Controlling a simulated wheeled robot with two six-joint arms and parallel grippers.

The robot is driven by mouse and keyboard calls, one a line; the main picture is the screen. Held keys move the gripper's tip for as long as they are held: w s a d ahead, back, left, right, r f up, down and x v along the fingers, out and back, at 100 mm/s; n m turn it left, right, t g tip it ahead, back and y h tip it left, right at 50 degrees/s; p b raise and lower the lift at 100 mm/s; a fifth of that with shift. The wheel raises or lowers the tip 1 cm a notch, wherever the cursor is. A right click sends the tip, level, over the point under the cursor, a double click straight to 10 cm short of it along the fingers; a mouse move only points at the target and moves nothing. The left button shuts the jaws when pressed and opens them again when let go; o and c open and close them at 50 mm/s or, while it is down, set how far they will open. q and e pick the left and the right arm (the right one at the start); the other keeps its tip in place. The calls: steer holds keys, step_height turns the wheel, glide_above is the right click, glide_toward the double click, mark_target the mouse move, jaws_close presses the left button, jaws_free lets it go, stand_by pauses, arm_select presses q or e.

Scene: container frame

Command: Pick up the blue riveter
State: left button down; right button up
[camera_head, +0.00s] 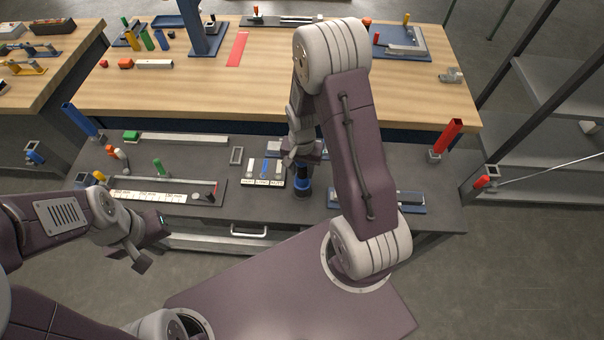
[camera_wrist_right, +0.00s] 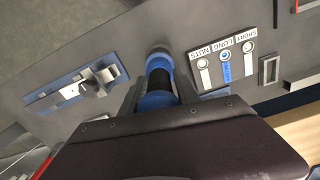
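The blue riveter (camera_head: 303,184) is a blue and black upright cylinder on the dark grey bench top, right of the labelled switch panel. In the right wrist view the riveter (camera_wrist_right: 158,84) lies between the two fingers of my right gripper (camera_wrist_right: 159,92), one on each side. Whether the fingers press on it is unclear. In the head view my right gripper (camera_head: 303,160) points down over the riveter and hides its upper part. My left gripper (camera_head: 151,244) is open and empty, in front of the bench at the left.
The switch panel (camera_head: 264,172) stands close left of the riveter; a blue-based fixture (camera_head: 405,199) is to its right. A tray with a white label strip (camera_head: 150,195) lies further left. A red post (camera_head: 447,138) stands at the right. A wooden bench (camera_head: 270,90) is behind.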

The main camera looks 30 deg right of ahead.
jaws_close()
steer(key=shift+w+r, duration=0.1)
